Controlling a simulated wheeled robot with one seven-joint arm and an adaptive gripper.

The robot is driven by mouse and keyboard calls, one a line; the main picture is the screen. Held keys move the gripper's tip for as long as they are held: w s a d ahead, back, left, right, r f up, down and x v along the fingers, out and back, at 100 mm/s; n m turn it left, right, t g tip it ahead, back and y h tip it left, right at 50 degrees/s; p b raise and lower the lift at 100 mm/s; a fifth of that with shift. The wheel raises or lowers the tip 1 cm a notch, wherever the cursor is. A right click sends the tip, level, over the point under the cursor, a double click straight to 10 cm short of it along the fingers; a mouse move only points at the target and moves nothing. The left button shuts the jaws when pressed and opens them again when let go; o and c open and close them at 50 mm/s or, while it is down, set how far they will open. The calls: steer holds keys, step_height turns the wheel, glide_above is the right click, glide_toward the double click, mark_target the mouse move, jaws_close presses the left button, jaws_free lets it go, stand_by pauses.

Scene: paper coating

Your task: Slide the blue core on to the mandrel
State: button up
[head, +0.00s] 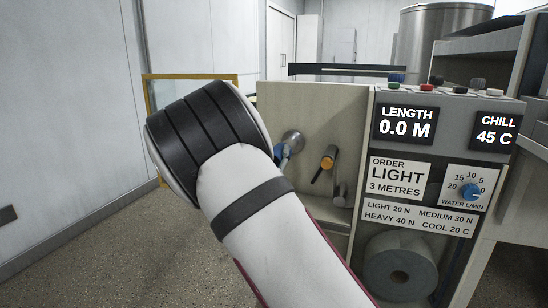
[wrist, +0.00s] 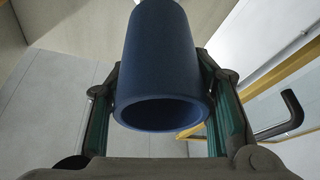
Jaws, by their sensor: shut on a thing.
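The blue core (wrist: 160,45) is a hollow dark-blue tube in the wrist view, its open end facing the camera. My gripper (wrist: 160,88) is shut on it, with one finger on each side. In the head view my arm hides the gripper and most of the area in front of it. A small blue patch (head: 283,152) shows beside the arm; I cannot tell if it is the core. A round metal part (head: 293,141) next to it on the machine's pale panel may be the mandrel, but I cannot be sure. Whether core and mandrel touch is hidden.
An orange-brown roller (head: 328,158) and a grey crank-like part (head: 341,192) stick out right of the metal part. A yellow-framed panel (head: 158,92) stands behind my arm. Floor at left is clear.

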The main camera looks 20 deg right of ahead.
steer(key=shift+w+d+b, duration=0.3)
steer(key=shift+w+d, duration=0.7)
steer(key=shift+w, duration=0.35)
steer(key=shift+w+d+b, duration=0.3)
steer(key=shift+w+d, duration=0.65)
steer(key=shift+w, duration=0.35)
steer(key=shift+w+d+b, duration=0.3)
steer(key=shift+w+d, duration=0.7)
steer(key=shift+w, duration=0.35)
stand_by(0.4)
steer(key=o, duration=1.2)
steer(key=v, duration=1.2)
steer(key=shift+d, duration=0.15)
